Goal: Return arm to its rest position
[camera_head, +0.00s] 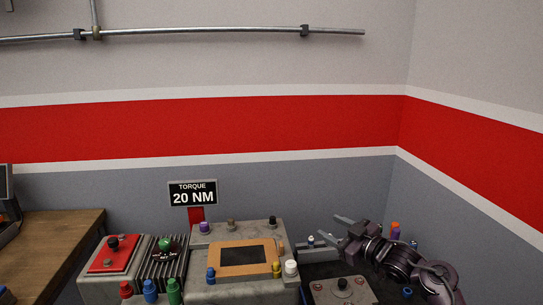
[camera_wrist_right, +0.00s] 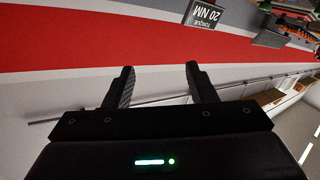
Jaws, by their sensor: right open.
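My right arm (camera_head: 400,262) comes in from the lower right in the head view. Its gripper (camera_head: 328,231) points left, above the right end of the control panel, with its two fingers apart and nothing between them. In the right wrist view the gripper (camera_wrist_right: 158,88) also shows two dark fingers spread wide and empty, with the wall behind them. The left gripper does not show in either view.
A grey control panel (camera_head: 205,290) with coloured knobs and a small screen (camera_head: 241,255) runs along the bottom. A "TORQUE 20 NM" sign (camera_head: 193,193) stands behind it. A wooden table (camera_head: 60,245) is at left. A metal pipe (camera_head: 200,32) runs along the wall.

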